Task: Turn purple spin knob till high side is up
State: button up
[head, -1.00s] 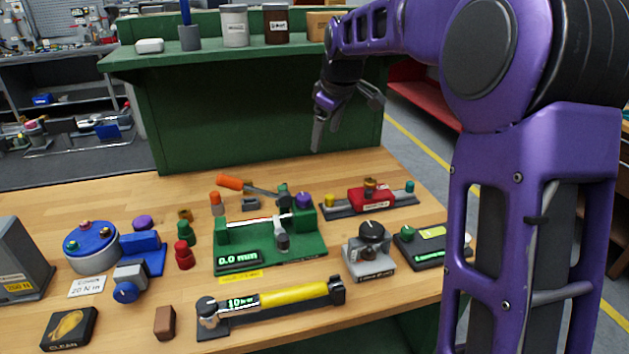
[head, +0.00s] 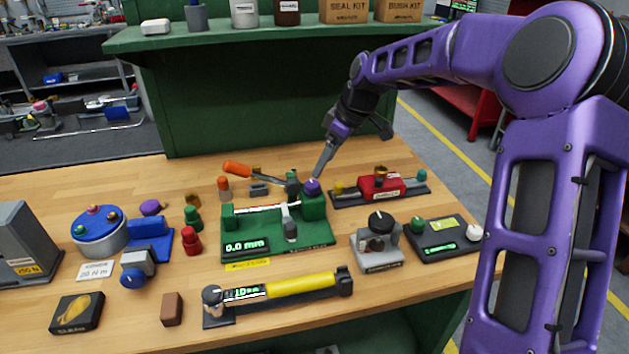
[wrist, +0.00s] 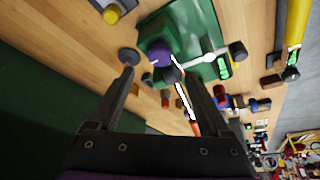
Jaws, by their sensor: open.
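The purple spin knob (head: 312,187) sits on top of the right end block of the green fixture (head: 285,242), whose display reads 0.0 mm. In the wrist view the knob (wrist: 160,52) shows ahead of the fingers, with a light mark on it, partly beside a dark round part. My gripper (head: 321,172) points down close above the knob in the head view. In the wrist view its two fingers (wrist: 160,85) are spread wide with nothing between the tips. I cannot tell whether a fingertip touches the knob. Which side of the knob is high is too small to tell.
An orange-handled tool (head: 238,169) lies behind the fixture. A red block on a dark rail (head: 380,186) stands close to the right of the knob. A grey dial unit (head: 377,247) and a yellow torque tool (head: 300,286) lie in front. A green shelf wall (head: 260,110) rises behind.

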aim_at(313, 184)
jog(key=x, duration=0.7)
jog(key=shift+w+a+f, duration=0.1)
jog(key=shift+f, duration=0.25)
grip_shut()
